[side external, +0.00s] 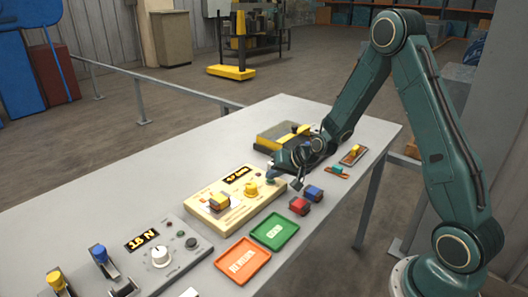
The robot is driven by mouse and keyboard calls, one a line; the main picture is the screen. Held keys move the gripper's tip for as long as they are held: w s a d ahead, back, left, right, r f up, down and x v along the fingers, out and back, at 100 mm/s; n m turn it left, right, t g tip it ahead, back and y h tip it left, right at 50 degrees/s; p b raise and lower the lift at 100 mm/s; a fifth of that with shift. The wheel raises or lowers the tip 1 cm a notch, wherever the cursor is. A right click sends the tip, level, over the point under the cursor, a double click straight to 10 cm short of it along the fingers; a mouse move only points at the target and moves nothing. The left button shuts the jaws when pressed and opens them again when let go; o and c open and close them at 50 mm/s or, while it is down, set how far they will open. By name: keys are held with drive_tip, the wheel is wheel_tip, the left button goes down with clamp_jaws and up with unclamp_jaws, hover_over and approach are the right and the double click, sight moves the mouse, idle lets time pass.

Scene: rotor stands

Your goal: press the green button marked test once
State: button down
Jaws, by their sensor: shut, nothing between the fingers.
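The cream control panel (222,213) lies on the grey table, with a yellow knob (251,190), a yellow block-like switch (219,201) and a dark display (237,175). My gripper (271,176) points down at the panel's far right end and is shut with nothing in it. A small greenish spot shows right under its tip; I cannot tell whether it is the green test button or whether the tip touches it. No label reading test is legible. The gripper and wrist hide part of that end.
A grey panel (172,262) with a white knob stands front left, beside lever switches. Green (275,231) and orange (243,261) trays lie in front. Red (299,206) and blue (314,193) blocks sit right of my gripper. A black-and-yellow unit (282,138) is behind.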

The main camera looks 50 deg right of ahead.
sight(274, 181)
drive_tip(key=shift+r, duration=0.85)
drive_tip(key=shift+r, duration=2.5)
drive_tip(key=s+a+r+n+g, duration=0.1)
drive_tip(key=s+a+r+n, duration=0.1)
drive_tip(key=s+a+r, duration=0.3)
drive_tip(key=s+a+r+n+g, duration=0.1)
drive_tip(key=s+a+r+n, duration=0.2)
drive_tip(key=s+r, duration=0.45)
drive_tip(key=s+a+r+n, duration=0.1)
drive_tip(key=s, duration=0.8)
drive_tip(key=s+a+r+n+g+h, duration=0.1)
drive_tip(key=s, duration=0.8)
drive_tip(key=shift+r+n+g, duration=0.15)
drive_tip(key=shift+n+g, duration=0.15)
drive_tip(key=shift+n, duration=0.1)
